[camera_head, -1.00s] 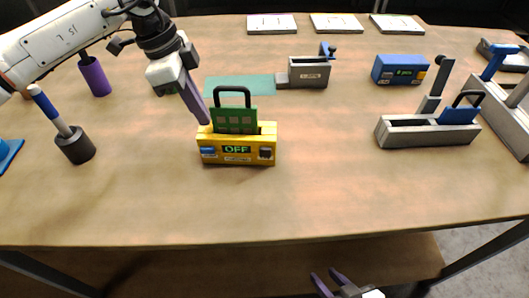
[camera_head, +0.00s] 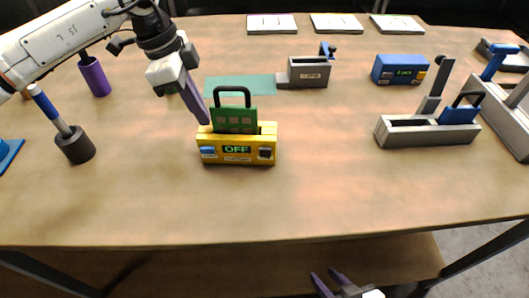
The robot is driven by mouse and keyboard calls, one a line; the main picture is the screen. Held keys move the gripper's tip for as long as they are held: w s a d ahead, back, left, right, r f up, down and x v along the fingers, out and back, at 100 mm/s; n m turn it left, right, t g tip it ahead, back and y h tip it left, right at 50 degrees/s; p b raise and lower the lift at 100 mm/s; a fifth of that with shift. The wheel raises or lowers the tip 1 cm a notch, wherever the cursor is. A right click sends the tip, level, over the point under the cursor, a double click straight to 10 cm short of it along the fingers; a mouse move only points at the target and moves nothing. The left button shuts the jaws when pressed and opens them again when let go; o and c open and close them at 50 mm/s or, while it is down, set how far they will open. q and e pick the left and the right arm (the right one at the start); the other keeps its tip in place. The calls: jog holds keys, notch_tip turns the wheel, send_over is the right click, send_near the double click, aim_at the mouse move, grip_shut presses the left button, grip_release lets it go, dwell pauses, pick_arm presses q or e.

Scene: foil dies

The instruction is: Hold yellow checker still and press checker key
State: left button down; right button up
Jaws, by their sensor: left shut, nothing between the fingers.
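The yellow checker (camera_head: 237,144) stands on the table left of the middle. Its display reads OFF, with a blue key (camera_head: 208,152) at its front left and a dark key (camera_head: 265,153) at its front right. A green plate with a black handle (camera_head: 234,117) sits upright in its top. My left gripper (camera_head: 205,119) is shut and empty, its fingertips at the checker's top left corner; I cannot tell whether they touch it. My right gripper (camera_head: 325,283) is low at the bottom edge, in front of the table, its two fingers apart.
Behind the checker are a teal mat (camera_head: 240,85), a grey-brown box (camera_head: 308,72) and a blue counter box (camera_head: 399,69). A grey fixture (camera_head: 426,132) stands right. A dark holder with a blue-handled tool (camera_head: 75,145) stands left. The table front is clear.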

pick_arm(q)
jog(key=shift+f+b, duration=0.3)
jog(key=shift+f, duration=0.25)
pick_arm(e)
jog(key=shift+f, duration=0.3)
pick_arm(q)
jog(key=shift+s+f, duration=0.1)
jog(key=shift+f, duration=0.1)
pick_arm(e)
jog(key=shift+r, duration=0.1)
dwell(1.7)
grip_shut()
pick_arm(q)
jog(key=shift+f, duration=0.1)
dwell(1.5)
